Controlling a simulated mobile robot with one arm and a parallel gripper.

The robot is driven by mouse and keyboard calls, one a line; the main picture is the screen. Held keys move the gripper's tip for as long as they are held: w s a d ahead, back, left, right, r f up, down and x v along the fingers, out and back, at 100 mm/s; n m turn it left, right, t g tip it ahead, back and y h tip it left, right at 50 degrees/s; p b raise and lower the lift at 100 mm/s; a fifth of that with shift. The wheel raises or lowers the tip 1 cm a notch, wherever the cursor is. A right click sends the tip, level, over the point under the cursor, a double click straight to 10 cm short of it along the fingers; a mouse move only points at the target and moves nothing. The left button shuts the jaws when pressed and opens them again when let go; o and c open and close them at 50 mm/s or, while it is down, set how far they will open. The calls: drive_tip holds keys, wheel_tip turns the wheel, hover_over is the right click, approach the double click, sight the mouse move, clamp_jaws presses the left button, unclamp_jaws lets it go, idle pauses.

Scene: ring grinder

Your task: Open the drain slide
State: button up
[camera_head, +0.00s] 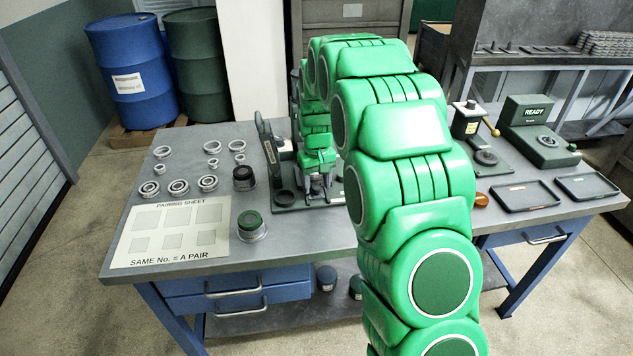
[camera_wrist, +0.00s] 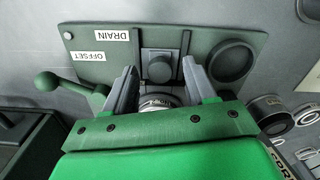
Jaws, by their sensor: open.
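The drain slide (camera_wrist: 157,66) is a small dark block with a round knob, set between two upright rails on a dark green base plate (camera_wrist: 90,72). A white DRAIN label is beside it on the plate. My gripper (camera_wrist: 160,80) is open, with one finger on each side of the slide's near end; I cannot tell if either touches it. A shiny round part (camera_wrist: 158,102) shows between the fingers, partly hidden by my gripper. In the head view my gripper (camera_head: 316,182) is over the grinder, and my arm hides part of it.
A ball-ended lever (camera_wrist: 48,82) by the OFFSET label stands left of the slide, and a round dark cup (camera_wrist: 232,60) right of it. On the bench are bearing rings (camera_head: 178,187), a pairing sheet (camera_head: 130,250) and a green-topped cup (camera_head: 250,224). Trays (camera_head: 525,196) lie at right.

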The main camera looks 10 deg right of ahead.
clamp_jaws()
idle(0.4)
drive_tip(key=shift+s, duration=1.45)
unclamp_jaws()
drive_tip(key=shift+r, duration=0.2)
